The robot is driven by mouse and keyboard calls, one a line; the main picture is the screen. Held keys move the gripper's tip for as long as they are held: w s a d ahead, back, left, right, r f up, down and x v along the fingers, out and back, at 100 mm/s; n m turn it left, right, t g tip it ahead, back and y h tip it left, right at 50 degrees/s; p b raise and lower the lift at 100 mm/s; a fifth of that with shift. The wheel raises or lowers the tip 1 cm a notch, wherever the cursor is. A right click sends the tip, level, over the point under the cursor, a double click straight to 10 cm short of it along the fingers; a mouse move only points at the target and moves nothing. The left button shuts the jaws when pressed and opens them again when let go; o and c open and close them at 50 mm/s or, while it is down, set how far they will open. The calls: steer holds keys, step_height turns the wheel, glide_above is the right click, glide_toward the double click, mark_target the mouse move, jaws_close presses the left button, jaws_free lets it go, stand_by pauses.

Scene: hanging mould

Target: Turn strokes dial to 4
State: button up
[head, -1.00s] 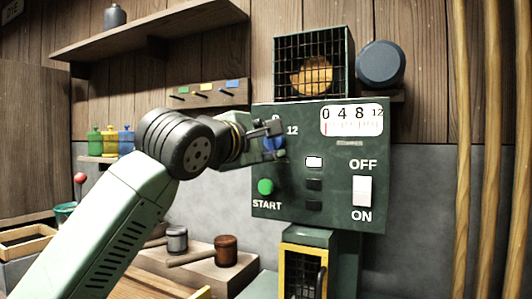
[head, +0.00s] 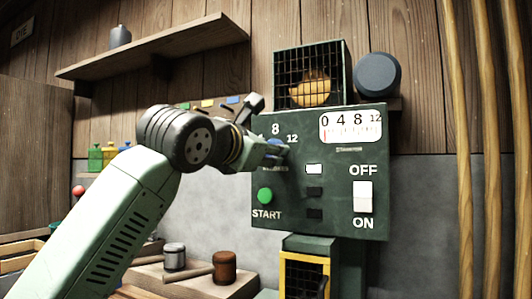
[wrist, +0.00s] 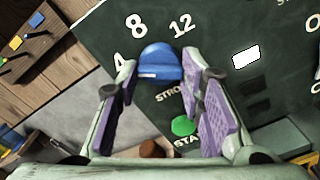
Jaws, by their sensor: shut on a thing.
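The strokes dial is a blue knob (wrist: 160,62) on the dark green panel (head: 340,220). In the wrist view, the numbers 8 and 12 stand above it and a partly hidden 4 is at its left. My gripper (wrist: 160,80) is shut on the knob, with its purple-padded fingers on either side. In the head view my gripper (head: 268,150) covers most of the knob, and the 8 and 12 show above it. I cannot clearly read which number the knob points to.
The panel also carries a green START button (head: 265,195), a white OFF/ON rocker (head: 363,196), a lit white square (head: 314,169) and a 0-to-12 scale (head: 350,128). A wire cage (head: 310,73) sits on top.

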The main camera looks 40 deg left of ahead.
steer(key=shift+r+n, duration=0.2)
steer(key=shift+n, duration=0.1)
steer(key=o, duration=0.8)
steer(key=shift+c, duration=0.2)
steer(key=o, duration=0.4)
steer(key=shift+w+f, duration=0.1)
steer(key=shift+f, duration=0.1)
steer(key=v, duration=1.2)
